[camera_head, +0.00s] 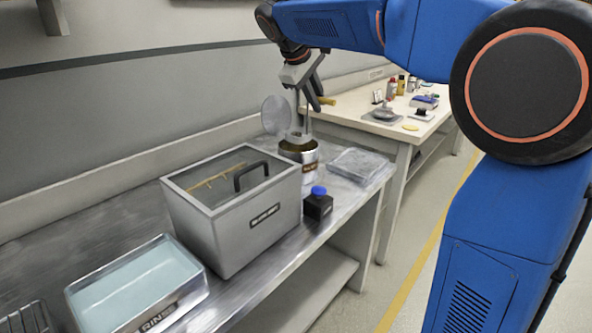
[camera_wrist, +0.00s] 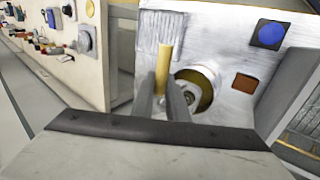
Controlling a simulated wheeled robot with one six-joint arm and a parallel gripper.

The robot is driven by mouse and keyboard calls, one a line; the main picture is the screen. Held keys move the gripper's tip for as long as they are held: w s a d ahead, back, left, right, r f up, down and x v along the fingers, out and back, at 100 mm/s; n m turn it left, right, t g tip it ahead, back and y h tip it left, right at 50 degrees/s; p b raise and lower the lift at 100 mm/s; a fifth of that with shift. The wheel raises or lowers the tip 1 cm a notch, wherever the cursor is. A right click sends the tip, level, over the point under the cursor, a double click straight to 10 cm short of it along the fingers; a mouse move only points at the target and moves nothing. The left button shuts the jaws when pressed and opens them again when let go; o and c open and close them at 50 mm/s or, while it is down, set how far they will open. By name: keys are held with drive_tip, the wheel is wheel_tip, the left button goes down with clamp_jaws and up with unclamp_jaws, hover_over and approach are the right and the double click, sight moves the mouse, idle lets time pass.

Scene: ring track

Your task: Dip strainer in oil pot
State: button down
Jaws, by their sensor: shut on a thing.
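My gripper (camera_head: 318,103) is above the pot, shut on the strainer's yellow handle (camera_head: 328,101). In the wrist view the handle (camera_wrist: 164,62) sticks out beyond my fingers (camera_wrist: 161,95). The strainer's grey lower part (camera_head: 297,136) is at the pot's mouth; how deep it sits is hidden. A round pale disc (camera_head: 276,115) stands upright behind the pot.
A grey lidded tank (camera_head: 235,235) with a black handle stands left of the pot. A cluttered table (camera_head: 345,107) is behind.

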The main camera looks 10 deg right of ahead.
drive_tip(key=shift+r, duration=0.15)
drive_tip(key=shift+r, duration=1.85)
drive_tip(key=shift+d, duration=0.1)
